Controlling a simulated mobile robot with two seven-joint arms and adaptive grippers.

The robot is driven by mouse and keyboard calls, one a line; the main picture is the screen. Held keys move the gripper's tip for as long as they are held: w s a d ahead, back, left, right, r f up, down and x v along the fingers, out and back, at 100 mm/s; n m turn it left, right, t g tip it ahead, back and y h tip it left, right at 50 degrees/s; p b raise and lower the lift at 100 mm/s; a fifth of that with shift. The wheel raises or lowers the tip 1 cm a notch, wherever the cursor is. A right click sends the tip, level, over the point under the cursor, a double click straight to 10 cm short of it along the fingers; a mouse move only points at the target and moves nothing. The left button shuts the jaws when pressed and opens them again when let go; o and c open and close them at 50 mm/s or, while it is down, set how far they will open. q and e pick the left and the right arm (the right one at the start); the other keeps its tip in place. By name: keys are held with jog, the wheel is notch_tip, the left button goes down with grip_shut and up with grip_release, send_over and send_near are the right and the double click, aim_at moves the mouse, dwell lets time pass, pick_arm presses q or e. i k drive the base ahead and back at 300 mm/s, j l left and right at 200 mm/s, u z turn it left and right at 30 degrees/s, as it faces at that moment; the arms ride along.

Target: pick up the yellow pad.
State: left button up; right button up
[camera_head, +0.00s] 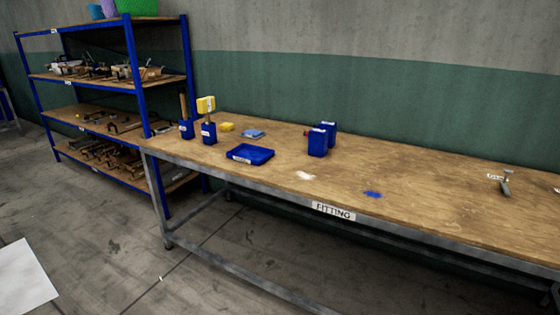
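A small yellow pad-like piece (227,126) lies flat on the wooden workbench (430,215), toward its left end. A larger yellow block-shaped head (206,104) stands up from a blue holder (209,133) just left of it. I cannot tell for certain which yellow thing is called the pad. Both are small in this view. Neither gripper shows in the head view.
A light blue flat piece (253,133) and a blue tray (250,154) lie near the yellow things. Two blue containers (318,143) stand mid-bench. A blue-framed shelf (139,95) rises at left. Floor is clear in front.

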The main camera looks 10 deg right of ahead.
aim_at(225, 127)
jog(key=i+j+u, duration=0.45)
jog(key=i, duration=0.55)
jog(key=i+u, duration=0.45)
jog(key=i, duration=1.25)
jog(key=i+j, duration=0.15)
jog(key=i, duration=0.55)
jog(key=i+l+z, duration=0.05)
